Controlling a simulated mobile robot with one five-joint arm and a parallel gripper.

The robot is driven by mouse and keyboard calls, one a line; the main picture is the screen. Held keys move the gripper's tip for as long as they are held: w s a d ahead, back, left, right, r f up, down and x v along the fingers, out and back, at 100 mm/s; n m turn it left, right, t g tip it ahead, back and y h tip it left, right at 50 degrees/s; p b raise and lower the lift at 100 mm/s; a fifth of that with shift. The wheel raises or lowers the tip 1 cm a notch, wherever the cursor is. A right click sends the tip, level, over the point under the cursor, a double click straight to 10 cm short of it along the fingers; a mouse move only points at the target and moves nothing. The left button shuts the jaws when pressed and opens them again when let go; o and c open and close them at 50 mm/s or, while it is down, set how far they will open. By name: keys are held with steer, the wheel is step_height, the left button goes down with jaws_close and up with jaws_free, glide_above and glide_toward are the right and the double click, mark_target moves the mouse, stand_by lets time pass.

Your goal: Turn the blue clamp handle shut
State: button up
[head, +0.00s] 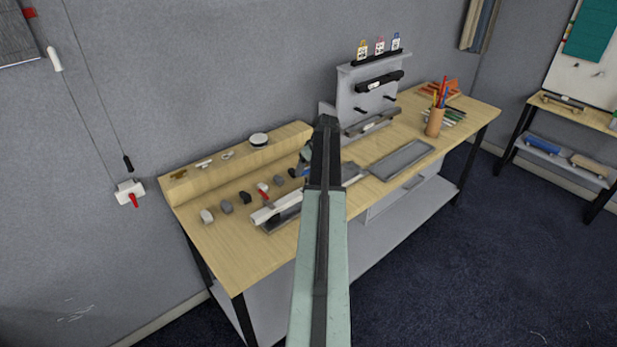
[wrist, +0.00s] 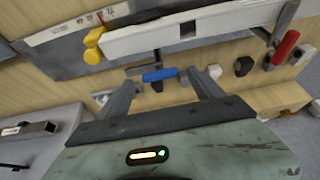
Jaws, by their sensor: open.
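The blue clamp handle (wrist: 160,75) shows in the wrist view, below the long pale bar (wrist: 225,33) with a dark metal rod beside it. My gripper (wrist: 163,80) is open, with one finger to each side of the blue handle. No grip on it shows, and I cannot tell how deep the fingers reach around it. In the head view a small bit of the blue handle (head: 306,172) shows beside my arm. My arm hides most of the gripper there.
A red handle (wrist: 285,47) and a yellow knob (wrist: 92,44) flank the blue handle in the wrist view. On the wooden table (head: 235,250) stand several small dark and pale pieces, a grey tray (head: 402,160), a pencil cup (head: 434,123) and a grey rack (head: 345,95).

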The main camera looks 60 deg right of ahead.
steer(key=shift+w+d+f, duration=0.1)
steer(key=shift+w+f, duration=0.1)
steer(key=shift+f, duration=0.45)
steer(key=shift+r, duration=0.1)
steer(key=c, duration=1.4)
